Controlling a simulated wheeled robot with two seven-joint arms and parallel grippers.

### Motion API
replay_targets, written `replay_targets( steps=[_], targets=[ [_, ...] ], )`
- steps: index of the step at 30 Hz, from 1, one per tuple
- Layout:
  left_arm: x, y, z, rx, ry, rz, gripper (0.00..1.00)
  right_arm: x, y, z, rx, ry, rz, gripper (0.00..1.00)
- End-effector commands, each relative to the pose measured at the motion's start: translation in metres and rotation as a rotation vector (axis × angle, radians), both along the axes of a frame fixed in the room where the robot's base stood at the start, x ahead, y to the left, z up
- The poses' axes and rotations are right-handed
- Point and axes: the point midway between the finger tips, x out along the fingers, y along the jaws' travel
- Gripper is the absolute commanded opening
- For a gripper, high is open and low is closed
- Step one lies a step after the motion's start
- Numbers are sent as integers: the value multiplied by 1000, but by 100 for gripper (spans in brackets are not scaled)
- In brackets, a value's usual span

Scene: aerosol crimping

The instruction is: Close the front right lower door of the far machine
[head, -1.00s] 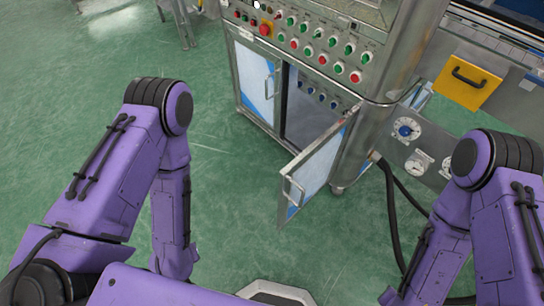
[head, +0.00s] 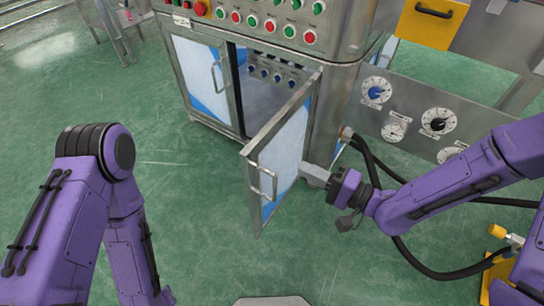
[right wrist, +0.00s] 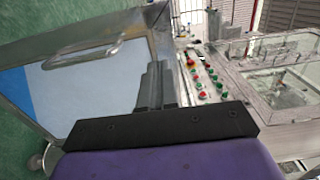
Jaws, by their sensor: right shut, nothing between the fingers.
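The far machine (head: 268,38) is a steel cabinet with a button panel above its lower doors. Its front right lower door (head: 287,152) stands open and swings out toward me, with a bar handle (head: 263,182) near its free edge. In the right wrist view the door (right wrist: 85,88) fills the left side. My right gripper (head: 304,172) is shut and empty. It is at the right side of the door, close to its panel; I cannot tell whether it touches. My left arm hangs at the left and its gripper is out of view.
The front left lower door (head: 200,78) is closed. A panel with dials (head: 430,115) stands right of the machine, and black hoses (head: 400,240) run below it near my right arm. The green floor (head: 185,190) before the doors is clear.

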Motion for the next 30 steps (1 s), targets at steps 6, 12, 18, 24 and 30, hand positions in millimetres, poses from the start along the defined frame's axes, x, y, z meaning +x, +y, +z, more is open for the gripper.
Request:
replay_targets(
  steps=[6,12,18,24,30],
  targets=[
    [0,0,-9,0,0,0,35,27,40,-3,-3,-1,2,0],
    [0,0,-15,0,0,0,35,48,71,-3,-3,1,1,0],
    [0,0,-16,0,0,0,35,59,85,-1,-3,-1,-1,0],
    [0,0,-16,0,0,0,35,60,87,-1,-2,1,-2,0],
    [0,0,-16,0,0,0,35,60,87,-1,-2,1,-3,0]
  ],
)
